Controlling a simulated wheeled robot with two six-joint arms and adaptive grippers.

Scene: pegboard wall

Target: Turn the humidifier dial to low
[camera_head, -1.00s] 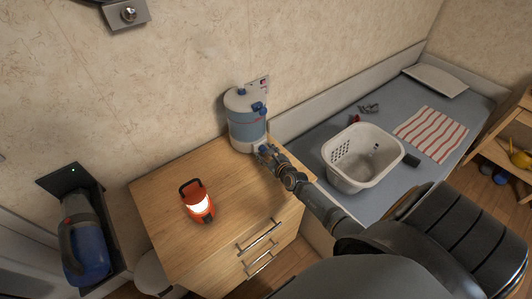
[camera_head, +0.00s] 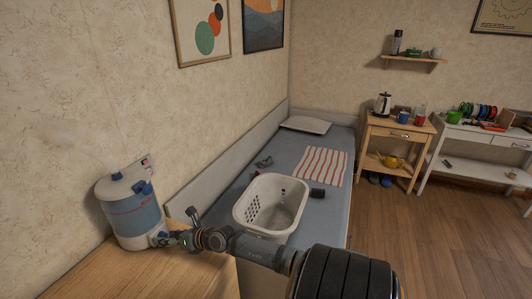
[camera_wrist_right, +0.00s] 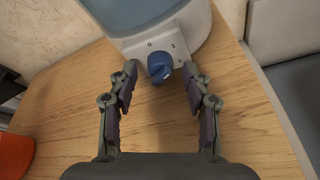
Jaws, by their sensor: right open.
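The humidifier (camera_head: 130,212) is a white and blue tank with blue knobs on top, standing on the wooden cabinet at the lower left of the head view. Its blue dial (camera_wrist_right: 159,66) sits on a white front panel (camera_wrist_right: 150,45) with small marks, one looking like a 0. My right gripper (camera_wrist_right: 159,80) is open, with one finger on each side of the dial and gaps to both. In the head view the right gripper (camera_head: 172,238) is at the humidifier's lower front. My left gripper is not in view.
The wooden cabinet top (camera_head: 150,275) is clear in front of the humidifier. An orange object (camera_wrist_right: 14,155) shows at the lower left of the wrist view. To the right is a bed with a white laundry basket (camera_head: 243,212) and a striped cloth (camera_head: 322,166).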

